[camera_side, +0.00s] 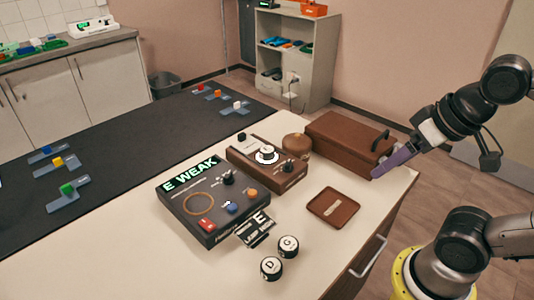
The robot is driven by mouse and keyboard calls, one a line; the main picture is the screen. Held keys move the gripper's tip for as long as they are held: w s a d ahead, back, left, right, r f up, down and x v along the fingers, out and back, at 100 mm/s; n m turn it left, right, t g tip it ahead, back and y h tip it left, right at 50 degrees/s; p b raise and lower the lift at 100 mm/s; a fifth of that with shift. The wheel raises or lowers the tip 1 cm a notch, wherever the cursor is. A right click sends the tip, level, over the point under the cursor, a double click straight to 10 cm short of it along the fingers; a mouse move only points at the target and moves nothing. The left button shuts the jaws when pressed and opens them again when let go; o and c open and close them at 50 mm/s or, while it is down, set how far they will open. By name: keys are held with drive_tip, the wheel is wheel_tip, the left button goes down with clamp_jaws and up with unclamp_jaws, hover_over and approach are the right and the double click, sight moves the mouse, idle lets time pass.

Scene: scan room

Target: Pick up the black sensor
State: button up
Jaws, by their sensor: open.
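My gripper (385,168) is at the right, beside the right end of a brown case and above the table's right edge. Its purple fingers point down and left, and nothing shows between them. Which thing is the black sensor is not certain. Two black cylinders with white lettered tops, D (271,268) and G (288,246), stand on the front of the table. A small black block (242,137) is at the back left corner of a brown device. All are well left of my gripper.
A dark console (175,213) with a lit screen reading "E WEAK" stands mid-table, beside the brown device (282,178). A black plate marked E (257,229) is at its front. A brown tray (333,206) and the brown case (338,151) are to the right.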

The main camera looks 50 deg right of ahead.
drive_tip(key=w+r+m, duration=0.5)
drive_tip(key=w+r, duration=0.1)
drive_tip(key=r, duration=0.1)
drive_tip(key=w+d+r+m+g+h, duration=0.15)
drive_tip(key=w+r+m, duration=0.3)
drive_tip(key=w, duration=0.75)
drive_tip(key=m+g, duration=0.4)
hover_over(267, 149)
drive_tip(key=f, duration=1.7)
drive_tip(key=a+f, duration=0.1)
drive_tip(key=f, duration=0.7)
drive_tip(key=shift+f, duration=0.15)
drive_tip(key=shift+d+f, duration=0.2)
drive_tip(key=shift+f, duration=1.35)
drive_tip(key=shift+d+f, duration=0.15)
drive_tip(key=shift+f, duration=1.35)
